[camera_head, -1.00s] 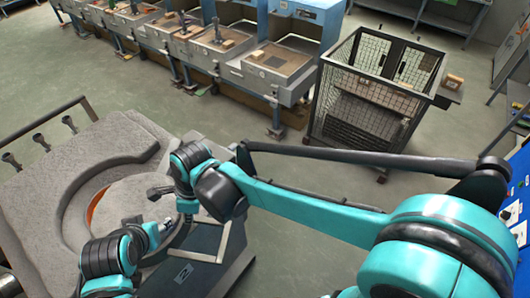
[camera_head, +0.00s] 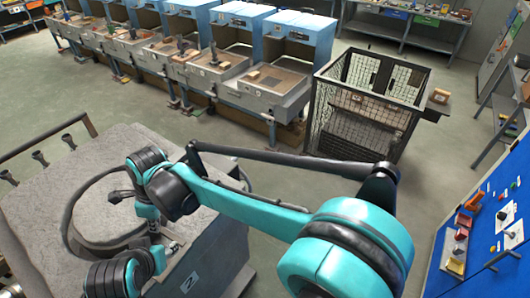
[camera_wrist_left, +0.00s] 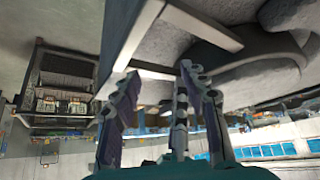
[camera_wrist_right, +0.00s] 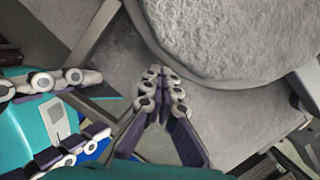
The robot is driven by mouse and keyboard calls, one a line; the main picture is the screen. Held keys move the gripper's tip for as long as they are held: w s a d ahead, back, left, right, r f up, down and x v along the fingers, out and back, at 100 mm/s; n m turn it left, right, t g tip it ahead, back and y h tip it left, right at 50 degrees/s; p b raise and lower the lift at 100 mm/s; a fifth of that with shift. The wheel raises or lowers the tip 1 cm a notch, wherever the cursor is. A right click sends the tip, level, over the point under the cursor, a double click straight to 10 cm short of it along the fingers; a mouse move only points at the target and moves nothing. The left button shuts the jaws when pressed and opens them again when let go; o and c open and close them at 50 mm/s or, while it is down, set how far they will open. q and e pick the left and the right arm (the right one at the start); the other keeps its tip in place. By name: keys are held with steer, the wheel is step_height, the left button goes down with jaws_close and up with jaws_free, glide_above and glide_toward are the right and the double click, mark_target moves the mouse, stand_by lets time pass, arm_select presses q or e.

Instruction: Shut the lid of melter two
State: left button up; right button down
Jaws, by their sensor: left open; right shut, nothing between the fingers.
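Melter two is the grey block (camera_head: 205,245) with a "2" plate on its front, at the lower left of the head view. Its round grey lid (camera_head: 95,215) lies over the round opening, and no orange interior shows. The lid also fills the top right of the right wrist view (camera_wrist_right: 235,35). My right gripper (camera_head: 150,222) is shut and empty beside the lid's edge; its fingertips (camera_wrist_right: 161,75) appear close to the rim, contact unclear. My left gripper (camera_head: 172,248) is open and empty at the block's front edge, close to the right one.
A row of grey and blue stations (camera_head: 205,65) stands at the back. A wire mesh cage (camera_head: 365,110) is right of centre. A blue panel (camera_head: 480,225) stands at the right. Pipe handles (camera_head: 38,158) project at the block's left. Floor between block and cage is clear.

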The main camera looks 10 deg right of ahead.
mark_target(143, 225)
steer(key=a, duration=0.3)
steer(key=shift+w+a, duration=0.1)
steer(key=shift+w, duration=0.25)
steer(key=shift+r, duration=0.1)
